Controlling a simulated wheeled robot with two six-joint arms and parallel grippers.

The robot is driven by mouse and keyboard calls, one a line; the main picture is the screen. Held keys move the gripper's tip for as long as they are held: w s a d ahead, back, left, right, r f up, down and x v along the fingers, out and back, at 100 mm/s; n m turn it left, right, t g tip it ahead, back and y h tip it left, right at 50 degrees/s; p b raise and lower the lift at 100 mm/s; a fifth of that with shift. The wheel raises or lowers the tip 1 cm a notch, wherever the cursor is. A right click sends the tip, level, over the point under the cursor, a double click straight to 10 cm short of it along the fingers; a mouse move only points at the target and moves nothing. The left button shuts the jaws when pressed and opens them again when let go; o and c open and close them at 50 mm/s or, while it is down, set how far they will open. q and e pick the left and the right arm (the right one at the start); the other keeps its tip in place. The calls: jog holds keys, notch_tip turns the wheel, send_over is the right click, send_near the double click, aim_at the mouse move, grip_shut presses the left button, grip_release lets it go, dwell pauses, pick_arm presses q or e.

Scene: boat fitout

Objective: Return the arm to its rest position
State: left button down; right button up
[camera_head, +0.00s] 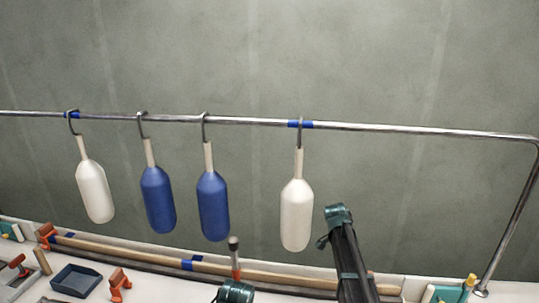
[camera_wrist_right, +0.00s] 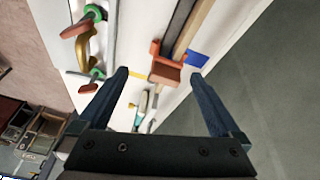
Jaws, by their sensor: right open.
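My right arm (camera_head: 352,258) rises from the bottom of the head view, with its teal joint just right of the right white fender. My right gripper (camera_wrist_right: 160,76) shows in the right wrist view. Its two dark fingers are spread wide and nothing is between them; they are above the white bench top. A teal arm joint of mine (camera_head: 236,292) shows at the bottom edge of the head view. My left gripper is not in view.
A left white fender (camera_head: 94,192), two blue fenders (camera_head: 158,200) (camera_head: 213,207) and a right white fender (camera_head: 297,215) hang by hooks from a metal rail (camera_head: 250,121). A blue tray (camera_head: 76,280) and an orange clamp (camera_wrist_right: 165,70) are on the bench (camera_wrist_right: 132,45).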

jog(key=s+a+f+n+y, duration=0.1)
jog(key=s+a+n+y, duration=0.1)
jog(key=s+a+n, duration=1.9)
jog(key=s+a, duration=0.5)
jog(key=a, duration=0.1)
jog(key=shift+s+a+n+t+y, duration=0.25)
jog(key=shift+a+n+t+y, duration=0.05)
jog(key=shift+y, duration=0.1)
jog(key=shift+a, duration=0.1)
